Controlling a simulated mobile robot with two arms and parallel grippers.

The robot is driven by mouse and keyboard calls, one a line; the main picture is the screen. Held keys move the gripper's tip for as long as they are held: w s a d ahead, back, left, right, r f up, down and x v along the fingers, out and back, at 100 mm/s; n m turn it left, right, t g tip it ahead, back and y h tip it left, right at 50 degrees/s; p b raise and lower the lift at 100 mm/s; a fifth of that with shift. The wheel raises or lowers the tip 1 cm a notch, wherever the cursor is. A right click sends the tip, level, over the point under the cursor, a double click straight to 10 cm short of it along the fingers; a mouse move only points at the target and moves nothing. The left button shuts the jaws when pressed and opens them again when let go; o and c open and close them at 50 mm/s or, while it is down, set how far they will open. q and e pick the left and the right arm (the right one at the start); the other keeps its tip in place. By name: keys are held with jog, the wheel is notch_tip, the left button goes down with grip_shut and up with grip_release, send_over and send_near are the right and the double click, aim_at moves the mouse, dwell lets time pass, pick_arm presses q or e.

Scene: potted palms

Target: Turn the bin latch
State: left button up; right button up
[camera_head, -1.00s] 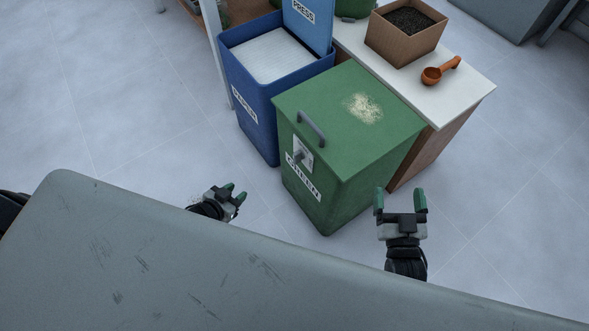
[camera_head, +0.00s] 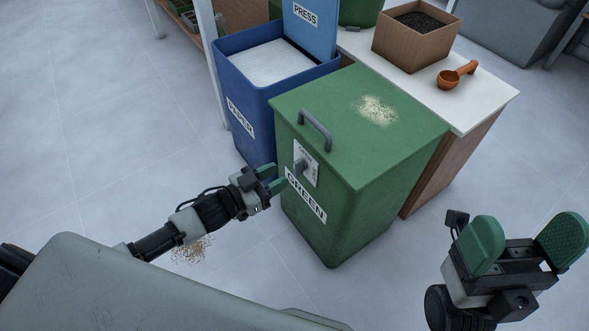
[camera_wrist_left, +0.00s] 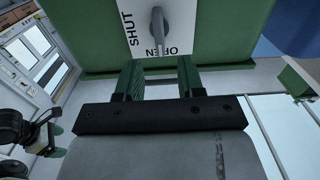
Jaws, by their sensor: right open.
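The green bin (camera_head: 345,215) stands in the middle, its lid down, with a grey handle (camera_head: 315,130). On its front a white plate carries the grey latch (camera_head: 302,165). In the left wrist view the latch (camera_wrist_left: 158,27) lies ahead of the gap between my fingers, its narrow end over the word OPEN; SHUT is at its left. My left gripper (camera_head: 272,179) is open, its fingertips close to the bin front just below the latch, not holding it. My right gripper (camera_head: 523,240) is open and empty, raised at the lower right, apart from the bin.
A blue paper bin (camera_head: 240,115) with its lid up stands beside the green bin. Pale crumbs (camera_head: 375,110) lie on the green lid. A white-topped cabinet (camera_head: 490,100) holds a box of soil (camera_head: 410,42) and an orange scoop (camera_head: 455,76). Floor spills (camera_head: 190,250) lie below my left arm.

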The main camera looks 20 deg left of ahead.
aim_at(294, 167)
pick_arm(q)
jog(key=b+x, duration=0.1)
jog(key=x, duration=0.4)
jog(key=shift+w+d, duration=0.2)
jog(key=shift+w, duration=0.1)
jog(key=shift+c, duration=0.4)
grip_shut()
